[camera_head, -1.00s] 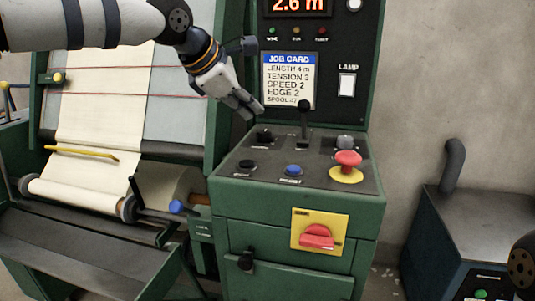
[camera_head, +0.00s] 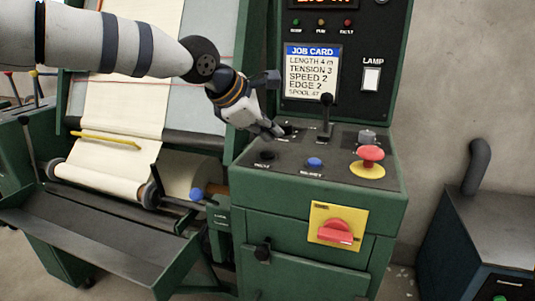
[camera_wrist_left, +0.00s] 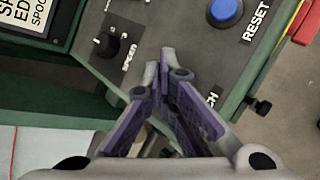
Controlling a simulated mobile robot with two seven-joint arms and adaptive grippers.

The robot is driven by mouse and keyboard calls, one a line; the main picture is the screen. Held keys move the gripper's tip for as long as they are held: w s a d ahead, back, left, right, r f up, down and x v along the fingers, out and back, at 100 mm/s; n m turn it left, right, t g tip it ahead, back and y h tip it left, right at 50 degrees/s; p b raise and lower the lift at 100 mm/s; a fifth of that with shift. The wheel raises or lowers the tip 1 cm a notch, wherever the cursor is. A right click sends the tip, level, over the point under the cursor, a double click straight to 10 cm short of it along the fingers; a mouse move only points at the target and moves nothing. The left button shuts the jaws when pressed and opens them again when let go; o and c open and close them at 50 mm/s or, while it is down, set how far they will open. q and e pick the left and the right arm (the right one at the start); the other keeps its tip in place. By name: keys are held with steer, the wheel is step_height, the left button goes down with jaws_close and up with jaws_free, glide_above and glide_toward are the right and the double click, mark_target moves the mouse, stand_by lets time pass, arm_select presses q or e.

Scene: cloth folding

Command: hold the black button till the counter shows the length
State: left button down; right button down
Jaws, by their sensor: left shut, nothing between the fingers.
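The black button (camera_head: 267,155) sits at the front left of the green console's sloping top, left of the blue RESET button (camera_head: 314,162). My left gripper (camera_head: 277,133) is shut and empty, low over the console top, behind the black button in the head view; contact is not visible. In the left wrist view its fingers (camera_wrist_left: 168,72) cover the spot beside a label ending in "CH", and the black button is hidden there. The counter (camera_head: 325,3) is cut off at the top, so its number is not readable. The job card (camera_head: 311,72) gives length 4 m. My right gripper is out of view.
A black SPEED knob (camera_wrist_left: 115,47) is near the fingers. A black lever (camera_head: 326,115) rises behind the blue button. A red mushroom button (camera_head: 370,154) is at the right, and a red switch (camera_head: 336,231) is on the front. Cloth (camera_head: 125,100) runs down at the left.

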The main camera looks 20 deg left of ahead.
mark_target(269, 155)
arm_select(q)
steer(key=shift+f, duration=0.7)
steer(key=shift+f, duration=0.1)
stand_by(0.9)
steer(key=shift+f, duration=0.3)
steer(key=shift+f, duration=0.55)
stand_by(1.5)
steer(key=shift+r, duration=0.95)
steer(key=shift+r, duration=0.1)
steer(key=shift+r, duration=2.4)
steer(key=shift+f, duration=0.1)
